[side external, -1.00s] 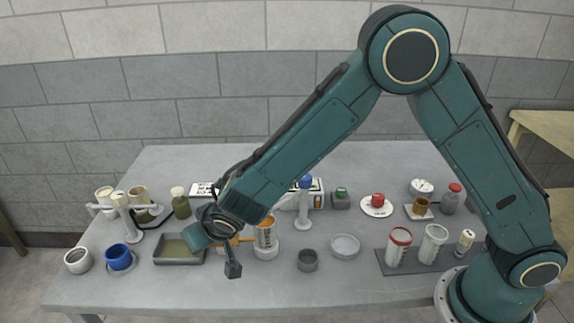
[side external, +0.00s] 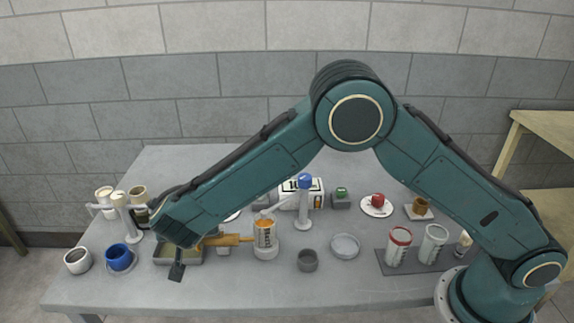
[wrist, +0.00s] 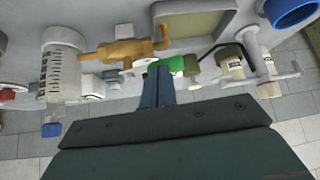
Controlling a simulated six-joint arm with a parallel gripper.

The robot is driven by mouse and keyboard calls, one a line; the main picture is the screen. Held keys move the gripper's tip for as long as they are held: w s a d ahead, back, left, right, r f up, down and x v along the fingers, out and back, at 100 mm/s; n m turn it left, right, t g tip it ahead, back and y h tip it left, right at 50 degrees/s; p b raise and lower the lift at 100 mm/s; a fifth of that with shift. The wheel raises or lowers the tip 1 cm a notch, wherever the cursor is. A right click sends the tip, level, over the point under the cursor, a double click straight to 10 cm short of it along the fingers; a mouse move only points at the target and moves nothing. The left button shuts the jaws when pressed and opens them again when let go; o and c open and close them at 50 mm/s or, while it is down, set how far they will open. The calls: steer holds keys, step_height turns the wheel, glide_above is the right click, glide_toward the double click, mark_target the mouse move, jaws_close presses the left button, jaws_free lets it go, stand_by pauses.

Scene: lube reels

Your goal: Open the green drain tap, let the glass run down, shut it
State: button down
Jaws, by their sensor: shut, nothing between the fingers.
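In the wrist view, a bright green part (wrist: 172,63), which looks like the drain tap's handle, lies at the fingertips and is partly covered by them. My gripper (wrist: 157,70) is shut and empty; I cannot tell whether it touches the green part. In the side view the fingers and green part are hidden behind my arm. A cylinder with orange contents and printing (side external: 265,236), perhaps the glass, stands upright mid-table. A brown-orange fitting (side external: 228,240) lies to its left, also in the wrist view (wrist: 125,50). A shallow tray (side external: 163,259) stands below my wrist.
A blue cup (side external: 120,257) and a white cup (side external: 78,260) stand at the left. White stands with cups (side external: 122,205) are left of my wrist. The front edge is clear.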

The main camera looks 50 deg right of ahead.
steer(key=shift+d, duration=0.1)
steer(key=shift+s+d, duration=0.15)
steer(key=shift+d, duration=0.5)
steer(key=v, duration=1.4)
steer(key=shift+s+a+f, duration=0.3)
steer(key=shift+s+f, duration=0.05)
steer(key=shift+f, duration=0.05)
steer(key=shift+d, duration=0.1)
